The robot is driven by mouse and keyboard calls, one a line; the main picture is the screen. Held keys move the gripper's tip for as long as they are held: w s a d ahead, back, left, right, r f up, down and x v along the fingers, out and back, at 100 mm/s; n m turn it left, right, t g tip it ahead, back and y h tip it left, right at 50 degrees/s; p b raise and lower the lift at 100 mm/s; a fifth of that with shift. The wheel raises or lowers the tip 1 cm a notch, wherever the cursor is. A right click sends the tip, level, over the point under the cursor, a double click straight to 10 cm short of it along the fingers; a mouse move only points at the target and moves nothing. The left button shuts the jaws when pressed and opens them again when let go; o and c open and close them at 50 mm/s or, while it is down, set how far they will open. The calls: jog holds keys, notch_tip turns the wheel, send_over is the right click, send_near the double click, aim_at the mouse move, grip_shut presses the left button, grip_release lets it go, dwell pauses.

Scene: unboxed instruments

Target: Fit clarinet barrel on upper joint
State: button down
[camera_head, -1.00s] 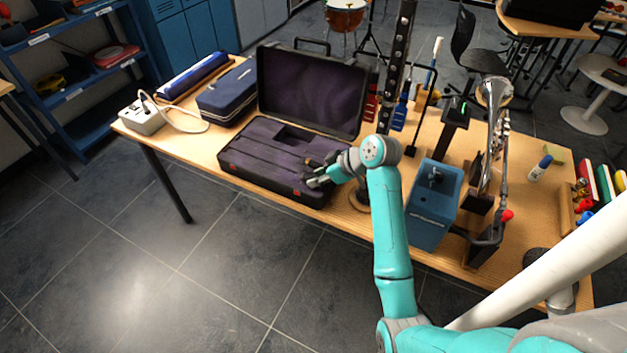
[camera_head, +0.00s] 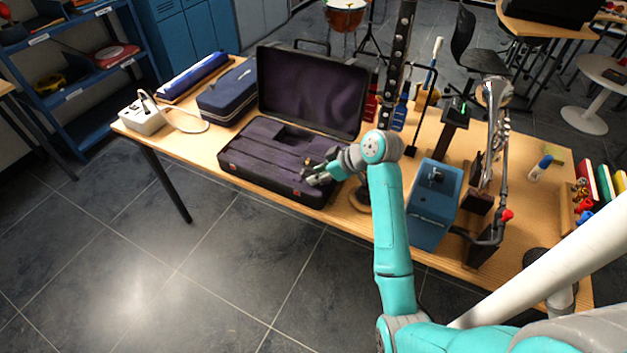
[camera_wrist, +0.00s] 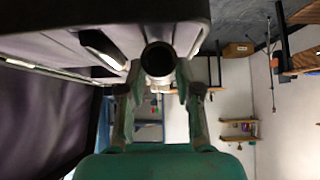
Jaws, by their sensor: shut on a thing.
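My gripper (camera_head: 314,172) is over the front right part of the open instrument case. In the wrist view my gripper (camera_wrist: 158,88) is shut on the clarinet barrel (camera_wrist: 158,60), a short dark tube seen end-on with a round open bore. In the head view the barrel is too small and dark to make out clearly. The clarinet upper joint (camera_head: 398,55), a tall black tube with silver keys, stands upright behind and to the right of my gripper, apart from it. Its top runs out of the picture and its lower end is partly hidden.
The black case (camera_head: 262,185) has a purple lining and a raised lid (camera_head: 312,88). A blue box (camera_head: 434,205) and a silver trumpet (camera_head: 492,140) on a stand are to the right. A blue pouch (camera_head: 226,95) and a white power box (camera_head: 141,120) are at left.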

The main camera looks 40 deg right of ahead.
aim_at(306, 171)
jog(key=shift+r, duration=1.95)
jog(key=shift+s, duration=0.15)
